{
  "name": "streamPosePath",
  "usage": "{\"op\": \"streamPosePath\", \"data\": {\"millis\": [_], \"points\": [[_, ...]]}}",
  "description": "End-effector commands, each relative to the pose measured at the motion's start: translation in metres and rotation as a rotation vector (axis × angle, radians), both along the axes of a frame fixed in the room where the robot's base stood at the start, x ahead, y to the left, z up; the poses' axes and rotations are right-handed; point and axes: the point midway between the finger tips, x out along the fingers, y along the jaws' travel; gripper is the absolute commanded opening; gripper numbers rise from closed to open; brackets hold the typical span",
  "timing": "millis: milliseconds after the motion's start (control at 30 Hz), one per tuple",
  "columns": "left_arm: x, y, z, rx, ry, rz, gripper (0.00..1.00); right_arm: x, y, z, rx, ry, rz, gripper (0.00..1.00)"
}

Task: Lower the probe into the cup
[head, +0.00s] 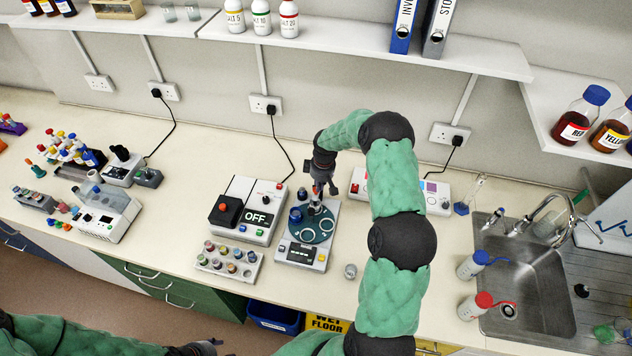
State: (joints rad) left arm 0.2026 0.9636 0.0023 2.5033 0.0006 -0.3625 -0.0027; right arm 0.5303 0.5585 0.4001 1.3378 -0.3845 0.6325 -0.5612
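My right gripper (322,186) points down over a small bench instrument (306,256) with a round dark teal plate (323,229). A slim grey upright piece (314,207), perhaps the probe, stands right below the fingertips. I cannot tell whether the fingers grip it or only hover near it. The plate carries light rings and a blue-capped item (296,214) at its left. Which of these is the cup is too small to tell. A small metallic cup (350,271) stands on the bench right of the instrument. My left gripper (212,346) is at the bottom edge, mostly cut off.
Left of the instrument are a box reading OFF (262,217) and a rack of vials (229,262). A white control box (437,197) stands behind my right arm. The sink (530,290) is at right, with two wash bottles beside it.

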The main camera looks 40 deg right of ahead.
Motion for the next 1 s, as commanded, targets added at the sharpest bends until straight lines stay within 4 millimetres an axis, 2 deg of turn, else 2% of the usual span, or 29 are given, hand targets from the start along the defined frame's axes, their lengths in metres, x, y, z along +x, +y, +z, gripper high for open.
{"op": "streamPosePath", "data": {"millis": [100, 200, 567, 767, 1000], "points": [[0.000, 0.000, 0.003, 0.000, 0.000, 0.000, 0.49, -0.014, -0.006, 0.007, -0.001, 0.000, -0.002, 0.00], [0.000, 0.000, 0.003, 0.000, 0.000, 0.000, 0.49, -0.020, -0.007, 0.008, -0.001, 0.000, 0.000, 0.00], [0.000, 0.000, 0.002, 0.000, 0.000, 0.000, 0.49, -0.020, -0.007, 0.013, -0.001, -0.003, 0.000, 0.00], [0.000, 0.000, 0.002, 0.000, 0.000, 0.000, 0.49, -0.022, -0.008, 0.042, -0.003, -0.005, -0.001, 0.00], [0.000, 0.000, 0.002, 0.000, 0.000, 0.000, 0.49, -0.027, -0.010, 0.090, -0.003, -0.004, 0.001, 0.00]]}}
